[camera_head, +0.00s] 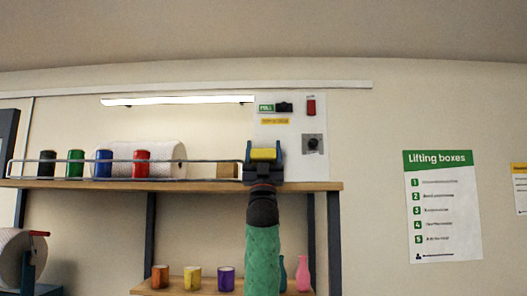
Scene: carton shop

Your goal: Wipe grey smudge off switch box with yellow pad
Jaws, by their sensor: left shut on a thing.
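The white switch box (290,154) is a pale upright panel on the wall above the right end of the shelf. It carries a green label, a black switch, a red switch and a small yellow label. A grey square patch (306,151) with a dark round knob is on its right side; I cannot tell a smudge apart from it. My left gripper (263,156) reaches up from below and is shut on the yellow pad (264,154). The pad overlaps the panel's lower left in view; contact is unclear. My right gripper is out of view.
A wooden shelf (200,186) with a thin front rail holds black, green, blue and red cans, a white roll (170,152) and a small brown block (227,171). A lower shelf holds cups and vases. A poster (442,207) hangs right; the wall between is clear.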

